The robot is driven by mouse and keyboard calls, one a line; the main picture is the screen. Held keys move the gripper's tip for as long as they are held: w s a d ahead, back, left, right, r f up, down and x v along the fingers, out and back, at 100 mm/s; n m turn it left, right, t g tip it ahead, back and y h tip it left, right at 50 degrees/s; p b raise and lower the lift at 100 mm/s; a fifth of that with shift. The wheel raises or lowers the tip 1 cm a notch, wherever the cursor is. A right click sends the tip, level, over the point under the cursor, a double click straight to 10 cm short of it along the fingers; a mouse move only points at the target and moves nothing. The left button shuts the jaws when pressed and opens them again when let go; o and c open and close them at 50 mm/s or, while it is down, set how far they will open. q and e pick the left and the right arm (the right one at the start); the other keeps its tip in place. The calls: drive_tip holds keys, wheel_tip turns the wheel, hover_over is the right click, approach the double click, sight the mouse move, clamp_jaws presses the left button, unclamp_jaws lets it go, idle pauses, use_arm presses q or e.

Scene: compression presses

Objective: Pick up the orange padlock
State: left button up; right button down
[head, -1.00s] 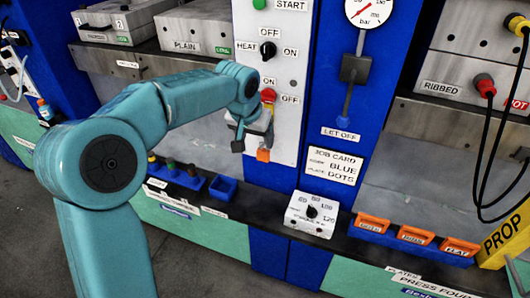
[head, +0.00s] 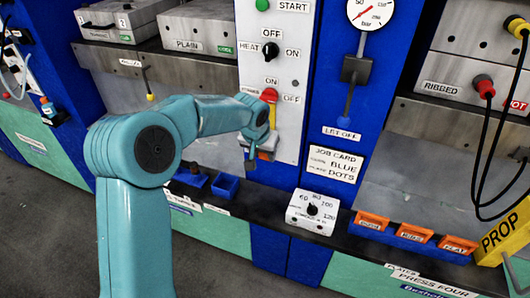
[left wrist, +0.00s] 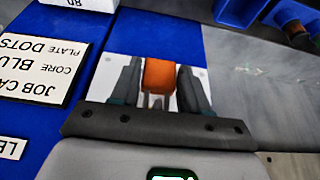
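The orange padlock (left wrist: 160,75) hangs upright on the white control panel, below the red ON/OFF switch (head: 269,95). In the left wrist view its orange body shows between my gripper's two dark fingers, with the grey shackle towards the gripper's base. In the head view the padlock is partly hidden behind my left gripper (head: 257,158). My left gripper is open, one finger on each side of the padlock; whether either finger touches it is hard to tell. My right gripper is not in view.
A job card (head: 333,164) is on the blue column to the right. Black cables (head: 484,150) hang at the far right.

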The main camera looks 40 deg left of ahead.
use_arm(q)
drive_tip(key=c, duration=0.5)
drive_tip(key=shift+w+r, duration=0.1)
